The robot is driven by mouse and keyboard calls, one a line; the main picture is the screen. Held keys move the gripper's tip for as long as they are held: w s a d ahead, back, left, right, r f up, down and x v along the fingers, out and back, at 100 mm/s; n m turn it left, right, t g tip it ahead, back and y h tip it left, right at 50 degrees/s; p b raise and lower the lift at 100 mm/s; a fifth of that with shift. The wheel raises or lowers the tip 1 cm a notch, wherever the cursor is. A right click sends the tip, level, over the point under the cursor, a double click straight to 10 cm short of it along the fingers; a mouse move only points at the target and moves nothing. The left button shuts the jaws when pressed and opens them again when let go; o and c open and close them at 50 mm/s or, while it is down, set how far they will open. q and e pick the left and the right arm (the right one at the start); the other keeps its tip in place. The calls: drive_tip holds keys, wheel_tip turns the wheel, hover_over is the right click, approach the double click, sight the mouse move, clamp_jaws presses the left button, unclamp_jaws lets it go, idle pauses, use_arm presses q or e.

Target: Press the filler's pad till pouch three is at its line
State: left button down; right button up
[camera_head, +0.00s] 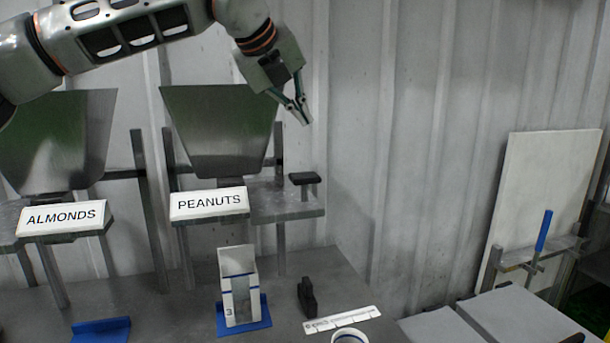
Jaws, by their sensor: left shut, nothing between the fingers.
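The filler labelled PEANUTS (209,204) stands in the middle left, with a metal hopper (222,130) above its label. Its dark pad (304,179) sits on a short post on the shelf to the right of the hopper. Pouch three (240,290), white with a clear window and a blue line, stands upright on a blue mat (264,312) below the filler. How full it is cannot be made out. My left gripper (304,117) is shut and empty, above the pad and apart from it, pointing down. My right gripper is not in view.
The ALMONDS filler (61,217) stands at the left, with another blue mat (101,331) below. A black block (307,297), a white ruler-like strip (342,319) and a round white container (349,337) are right of the pouch. A white board (541,200) and a blue-handled lever (544,231) stand at the far right.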

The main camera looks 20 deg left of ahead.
use_arm(q)
drive_tip(key=b, duration=0.5)
hover_over(302, 176)
wheel_tip(302, 176, down, 8)
drive_tip(key=shift+w+r, duration=0.15)
drive_tip(key=shift+r, duration=0.1)
drive_tip(key=shift+f, duration=0.3)
drive_tip(key=shift+f+b, duration=0.25)
drive_tip(key=shift+b, duration=0.15)
drive_tip(key=shift+f, duration=0.1)
